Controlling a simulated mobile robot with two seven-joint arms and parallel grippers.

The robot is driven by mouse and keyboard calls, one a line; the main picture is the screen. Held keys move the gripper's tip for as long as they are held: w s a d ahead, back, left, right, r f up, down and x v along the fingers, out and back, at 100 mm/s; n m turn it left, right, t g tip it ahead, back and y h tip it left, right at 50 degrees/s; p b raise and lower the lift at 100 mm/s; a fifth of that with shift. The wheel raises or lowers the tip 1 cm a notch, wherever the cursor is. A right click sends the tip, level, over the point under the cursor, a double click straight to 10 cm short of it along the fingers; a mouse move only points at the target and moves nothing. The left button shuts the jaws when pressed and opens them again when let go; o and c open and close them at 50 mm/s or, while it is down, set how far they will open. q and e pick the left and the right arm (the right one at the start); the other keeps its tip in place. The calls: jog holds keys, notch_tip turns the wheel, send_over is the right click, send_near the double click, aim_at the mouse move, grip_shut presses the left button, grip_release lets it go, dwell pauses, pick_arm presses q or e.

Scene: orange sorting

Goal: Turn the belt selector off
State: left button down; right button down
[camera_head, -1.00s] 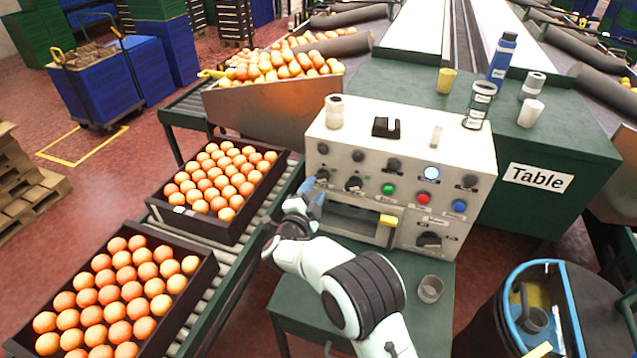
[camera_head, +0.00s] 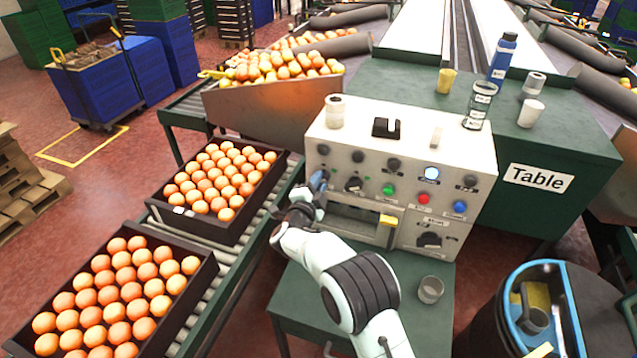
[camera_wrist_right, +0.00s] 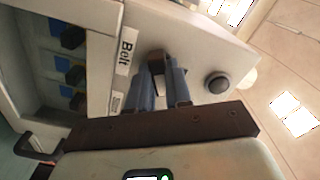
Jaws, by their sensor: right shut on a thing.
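The belt selector (camera_wrist_right: 156,62) is a dark knob beside the "Belt" label (camera_wrist_right: 124,52) on the white control panel (camera_head: 400,130). In the right wrist view, the blue fingers of my right gripper (camera_wrist_right: 163,82) are shut on the knob from both sides. In the head view, my right gripper (camera_head: 318,182) is at the left end of the panel's front and hides the knob. The selector's exact setting cannot be read. My left gripper is not in view.
Other knobs and green, red (camera_head: 424,198) and blue (camera_head: 459,206) buttons lie to the right on the panel. Crates of oranges (camera_head: 262,192) stand on the roller conveyor at the left. A grey cup (camera_head: 431,289) stands below the panel.

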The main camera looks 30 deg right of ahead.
pick_arm(q)
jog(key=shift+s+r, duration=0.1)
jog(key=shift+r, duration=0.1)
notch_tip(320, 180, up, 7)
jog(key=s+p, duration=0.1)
jog(key=p, duration=0.8)
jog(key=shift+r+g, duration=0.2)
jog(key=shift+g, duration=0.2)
pick_arm(e)
jog(key=shift+n, duration=5.9)
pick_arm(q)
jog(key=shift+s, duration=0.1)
pick_arm(e)
jog(key=shift+f, duration=0.1)
jog(key=c, duration=1)
grip_release()
jog(key=shift+c, duration=0.2)
